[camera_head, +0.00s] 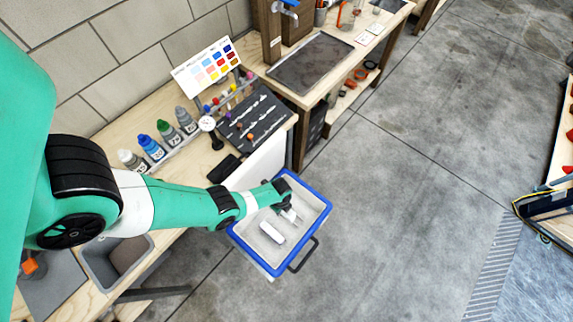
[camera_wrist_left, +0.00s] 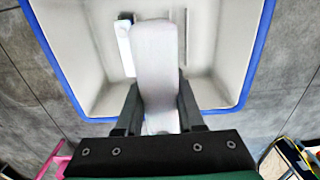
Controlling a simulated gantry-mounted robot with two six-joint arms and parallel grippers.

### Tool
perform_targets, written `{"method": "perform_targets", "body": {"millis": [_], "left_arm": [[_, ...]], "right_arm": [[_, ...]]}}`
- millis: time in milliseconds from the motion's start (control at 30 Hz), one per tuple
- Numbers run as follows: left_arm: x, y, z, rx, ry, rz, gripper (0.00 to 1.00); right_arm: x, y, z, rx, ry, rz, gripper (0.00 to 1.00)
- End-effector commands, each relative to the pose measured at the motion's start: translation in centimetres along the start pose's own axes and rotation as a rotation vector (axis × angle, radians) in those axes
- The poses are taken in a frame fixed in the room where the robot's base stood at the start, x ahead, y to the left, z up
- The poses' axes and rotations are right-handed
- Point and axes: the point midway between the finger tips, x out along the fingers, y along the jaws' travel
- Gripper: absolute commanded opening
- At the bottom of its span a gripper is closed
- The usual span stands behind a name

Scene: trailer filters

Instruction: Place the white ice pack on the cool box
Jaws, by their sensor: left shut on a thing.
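The cool box (camera_head: 316,228) is an open tub with a blue rim and a pale inside, standing beside the workbench; it also shows in the left wrist view (camera_wrist_left: 254,60). My left gripper (camera_head: 289,212) is over the tub, pointing down. It is shut on the white ice pack (camera_wrist_left: 155,60), which extends beyond the fingers over the tub's inside in the left wrist view. A white block (camera_head: 272,232) shows at the tub in the head view; I cannot tell whether it is the held pack. Another white piece (camera_wrist_left: 126,45) lies in the tub, partly hidden behind the pack. My right gripper is not in view.
The workbench (camera_head: 165,200) runs along the wall with several bottles (camera_head: 152,147), a black tool board (camera_head: 255,120) and a sink (camera_head: 115,262). A black handle (camera_head: 303,256) sticks out from the tub's near side. The concrete floor (camera_head: 420,150) to the right is clear.

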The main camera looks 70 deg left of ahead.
Motion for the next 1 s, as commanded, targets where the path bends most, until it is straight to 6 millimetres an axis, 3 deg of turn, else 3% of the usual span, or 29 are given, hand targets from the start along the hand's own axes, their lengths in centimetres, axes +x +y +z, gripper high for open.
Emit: {"method": "perform_targets", "body": {"millis": [33,400,500,767,1000], "left_arm": [[1.9,-0.1,0.0,0.0,0.0,-0.001,0.0],[8.5,-0.1,0.0,0.0,0.001,-0.002,0.0],[9.6,-0.1,0.0,0.0,0.0,-0.002,0.0],[10.1,-0.1,0.0,0.0,0.001,-0.002,0.0],[15.0,-0.1,0.0,0.0,0.0,-0.002,0.0]], "right_arm": [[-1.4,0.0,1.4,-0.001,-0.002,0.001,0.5],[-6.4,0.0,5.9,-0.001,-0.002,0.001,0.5],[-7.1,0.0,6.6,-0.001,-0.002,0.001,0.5],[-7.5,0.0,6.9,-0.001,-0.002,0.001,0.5],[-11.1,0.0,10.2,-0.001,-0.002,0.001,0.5]]}}
